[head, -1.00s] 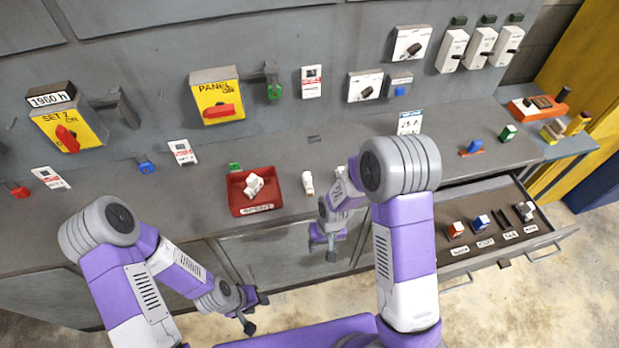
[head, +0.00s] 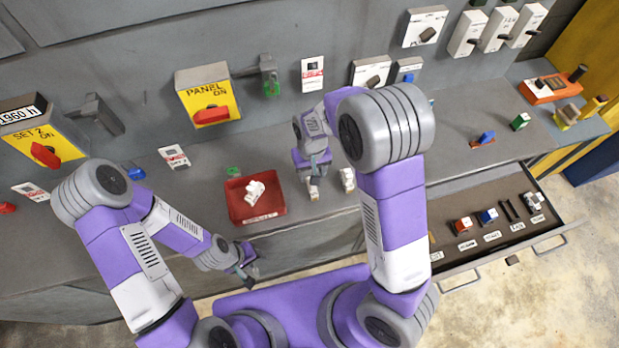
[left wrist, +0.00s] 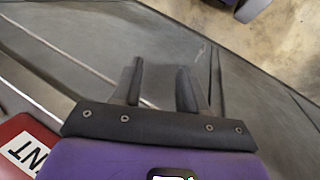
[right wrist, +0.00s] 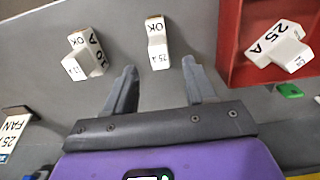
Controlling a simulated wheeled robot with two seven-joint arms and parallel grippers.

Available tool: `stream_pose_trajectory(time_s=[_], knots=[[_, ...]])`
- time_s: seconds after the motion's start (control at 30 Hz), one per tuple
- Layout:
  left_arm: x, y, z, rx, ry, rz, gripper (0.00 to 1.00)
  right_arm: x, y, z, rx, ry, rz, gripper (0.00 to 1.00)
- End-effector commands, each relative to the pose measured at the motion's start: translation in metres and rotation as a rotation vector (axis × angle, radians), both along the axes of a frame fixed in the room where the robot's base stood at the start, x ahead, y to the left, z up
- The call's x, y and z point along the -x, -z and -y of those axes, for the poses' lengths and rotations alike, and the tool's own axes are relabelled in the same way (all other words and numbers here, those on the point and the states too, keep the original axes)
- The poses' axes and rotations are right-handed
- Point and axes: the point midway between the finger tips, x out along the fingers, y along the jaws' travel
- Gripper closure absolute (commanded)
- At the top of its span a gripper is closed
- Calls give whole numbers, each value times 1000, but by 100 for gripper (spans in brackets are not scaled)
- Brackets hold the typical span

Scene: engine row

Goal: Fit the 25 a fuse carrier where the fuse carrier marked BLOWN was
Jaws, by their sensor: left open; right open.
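A white fuse carrier marked 25 A and OK (right wrist: 157,48) lies on the grey counter, just beyond and between my right fingertips in the right wrist view. My right gripper (head: 312,180) is open and empty, over the counter right of the red tray. A second white carrier marked OK (right wrist: 86,55), its rating hard to read, lies to its left; it also shows in the head view (head: 348,180). A white carrier marked 25 A (right wrist: 278,48) lies in the red tray (head: 235,212). My left gripper (head: 246,268) is open and empty near the counter's front edge. No BLOWN mark is readable.
A FAN 25 A card (right wrist: 14,130) stands on the counter. An open drawer (head: 460,270) with several small parts sticks out at the right. A yellow PANEL switch box (head: 205,98) is on the back wall. My right arm hides some counter.

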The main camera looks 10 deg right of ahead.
Motion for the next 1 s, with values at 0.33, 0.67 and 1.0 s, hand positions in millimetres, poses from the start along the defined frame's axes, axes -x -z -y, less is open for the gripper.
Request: stream_pose_trajectory(time_s=[0.33,0.67,1.0], knots=[[0,2,0,0,0,-1,57,5,49,0,1,0,-4,45],[0,2,0,0,0,0,57,4,60,0,-1,-1,1,45],[0,2,0,0,0,0,57,4,60,0,0,-1,1,89]])
